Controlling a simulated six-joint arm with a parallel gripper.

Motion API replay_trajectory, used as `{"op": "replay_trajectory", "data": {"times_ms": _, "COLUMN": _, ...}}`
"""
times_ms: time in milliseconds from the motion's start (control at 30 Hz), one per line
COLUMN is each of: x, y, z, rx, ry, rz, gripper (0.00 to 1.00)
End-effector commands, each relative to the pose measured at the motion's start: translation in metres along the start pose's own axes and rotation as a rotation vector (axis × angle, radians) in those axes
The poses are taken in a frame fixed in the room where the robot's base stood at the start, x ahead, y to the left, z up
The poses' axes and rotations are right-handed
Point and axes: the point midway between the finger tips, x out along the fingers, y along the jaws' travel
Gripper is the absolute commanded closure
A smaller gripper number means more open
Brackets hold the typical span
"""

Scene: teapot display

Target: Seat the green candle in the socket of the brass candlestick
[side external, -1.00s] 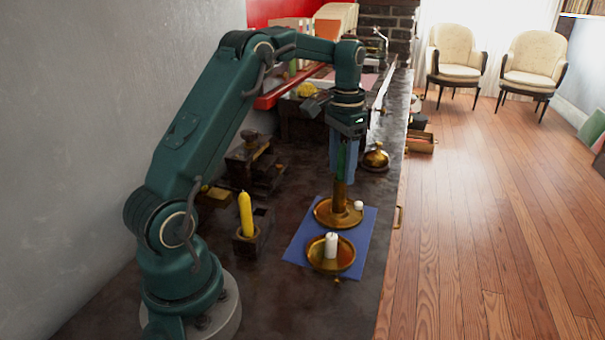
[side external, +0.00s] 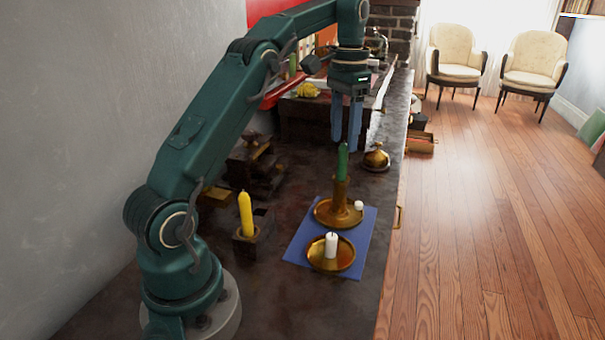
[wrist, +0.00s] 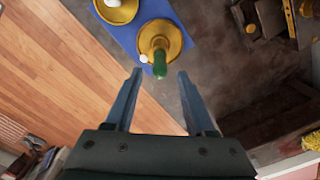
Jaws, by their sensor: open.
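The green candle (side external: 342,163) stands upright in the socket of the brass candlestick (side external: 338,212), which sits on a blue mat (side external: 297,247). In the wrist view the green candle (wrist: 160,66) rises from the brass candlestick (wrist: 172,36), beyond my fingertips. My gripper (side external: 345,148) is open and empty, above and behind the candle in the side view. In the wrist view my gripper (wrist: 160,72) has its two fingers spread apart, with a clear gap. The candle's lower end is hidden inside the socket.
A brass dish with a white candle (side external: 332,245) stands on the mat's near part. A yellow candle (side external: 246,215) stands in a dark wooden holder to the left. A brass bell (side external: 376,159) is near the right edge. Dark wooden blocks (side external: 255,165) stand left of the mat.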

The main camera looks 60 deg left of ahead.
Motion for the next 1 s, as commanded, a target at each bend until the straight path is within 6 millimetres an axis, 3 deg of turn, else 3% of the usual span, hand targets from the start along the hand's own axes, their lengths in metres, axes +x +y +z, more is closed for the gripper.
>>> {"op": "replay_trajectory", "data": {"times_ms": 267, "x": -0.01, "y": 0.004, "z": 0.001, "rx": 0.003, "ry": 0.008, "rz": -0.004, "gripper": 0.45}}
{"op": "replay_trajectory", "data": {"times_ms": 467, "x": -0.03, "y": 0.03, "z": 0.011, "rx": 0.011, "ry": 0.066, "rz": -0.025, "gripper": 0.45}}
{"op": "replay_trajectory", "data": {"times_ms": 733, "x": -0.051, "y": 0.084, "z": 0.051, "rx": 0.024, "ry": 0.2, "rz": -0.049, "gripper": 0.45}}
{"op": "replay_trajectory", "data": {"times_ms": 1000, "x": -0.039, "y": 0.127, "z": 0.111, "rx": 0.035, "ry": 0.337, "rz": -0.041, "gripper": 0.45}}
